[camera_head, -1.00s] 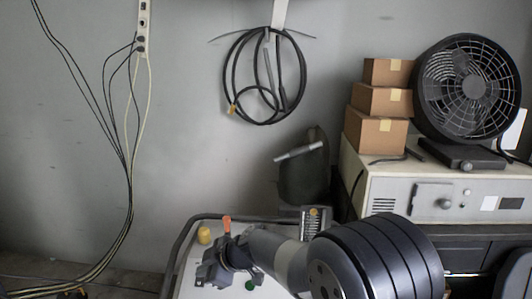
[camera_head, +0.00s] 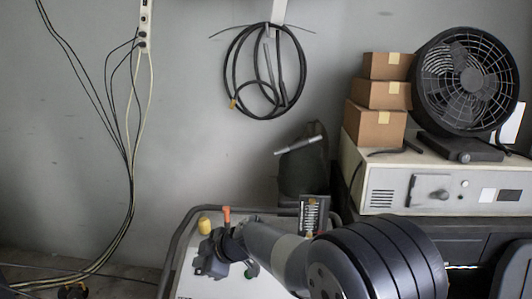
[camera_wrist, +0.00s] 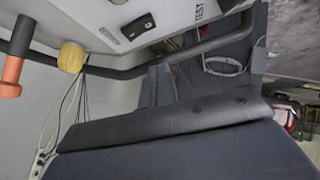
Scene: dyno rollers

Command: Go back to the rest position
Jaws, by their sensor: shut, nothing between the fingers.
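My gripper (camera_head: 212,262) is at the end of my arm, low in the head view. It is shut with nothing held. It appears over or just in front of a pale panel (camera_head: 192,287). A yellow knob (camera_head: 204,226) and an orange-tipped lever (camera_head: 227,215) stand close behind it. In the wrist view, the yellow knob (camera_wrist: 71,57) and the orange lever (camera_wrist: 12,72) are at the upper left. A large dark surface fills the bottom of that view.
A dark rail (camera_head: 176,235) runs around the panel. A small dark box with a scale (camera_head: 313,214) stands behind my arm. At right, a cabinet (camera_head: 430,188) carries stacked cardboard boxes (camera_head: 378,125) and a fan (camera_head: 466,80). Cables (camera_head: 128,180) hang at left.

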